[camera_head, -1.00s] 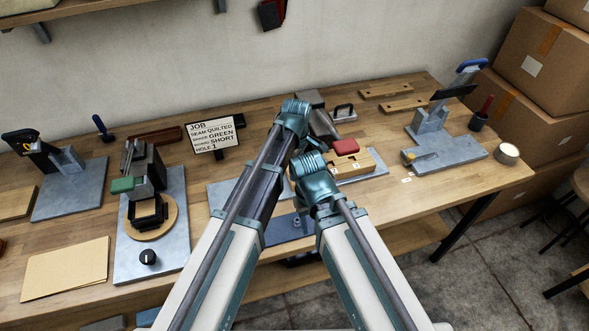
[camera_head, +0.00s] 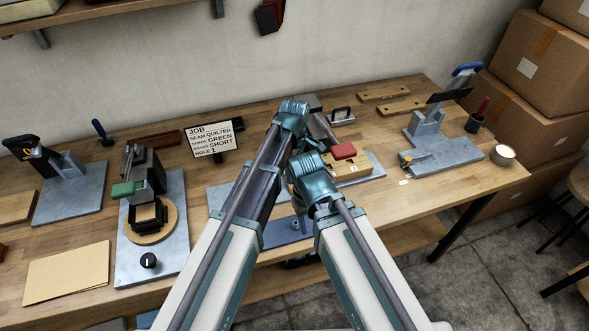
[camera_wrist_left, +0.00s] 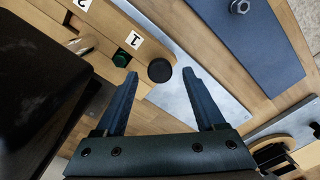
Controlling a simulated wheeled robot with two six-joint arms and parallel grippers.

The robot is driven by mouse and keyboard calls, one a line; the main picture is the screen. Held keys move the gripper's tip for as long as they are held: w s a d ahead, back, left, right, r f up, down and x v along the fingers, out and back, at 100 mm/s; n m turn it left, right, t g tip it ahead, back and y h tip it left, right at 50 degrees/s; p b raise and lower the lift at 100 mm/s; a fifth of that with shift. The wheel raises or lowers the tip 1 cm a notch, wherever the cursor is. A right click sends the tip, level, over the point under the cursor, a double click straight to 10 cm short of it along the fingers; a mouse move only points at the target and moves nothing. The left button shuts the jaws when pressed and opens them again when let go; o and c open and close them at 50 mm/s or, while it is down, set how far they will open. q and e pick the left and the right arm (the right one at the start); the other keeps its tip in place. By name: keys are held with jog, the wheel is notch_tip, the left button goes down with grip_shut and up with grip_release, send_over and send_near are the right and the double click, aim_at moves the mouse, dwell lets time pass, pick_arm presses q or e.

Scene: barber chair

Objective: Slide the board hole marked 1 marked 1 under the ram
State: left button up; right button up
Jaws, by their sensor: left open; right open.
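The wooden board (camera_wrist_left: 130,25) carries white tags marked 1 and 2 in the left wrist view. Tag 1 (camera_wrist_left: 135,40) is beside a green round piece (camera_wrist_left: 121,59). A black round knob (camera_wrist_left: 160,70) is at the board's near end, between the open left fingers (camera_wrist_left: 162,98), with gaps on both sides. In the head view the board (camera_head: 362,163) lies partly under a press with a red handle block (camera_head: 343,151); the ram's tip is hidden. My right gripper (camera_head: 308,170) is in front of the board's left end; its fingertips are hidden.
The job sign (camera_head: 211,140) stands at the back. A press with a green pad (camera_head: 123,189) is at left, another press (camera_head: 432,125) at right. A dark blue plate (camera_head: 287,231) lies near the front edge.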

pick_arm(q)
notch_tip(320, 180, up, 12)
jog(key=p, duration=1.1)
jog(key=shift+r+p, duration=0.2)
jog(key=shift+p, duration=0.1)
pick_arm(e)
notch_tip(320, 180, up, 12)
jog(key=shift+r, duration=0.2)
pick_arm(q)
jog(key=shift+a+f, duration=0.1)
pick_arm(e)
jog(key=shift+f, duration=0.15)
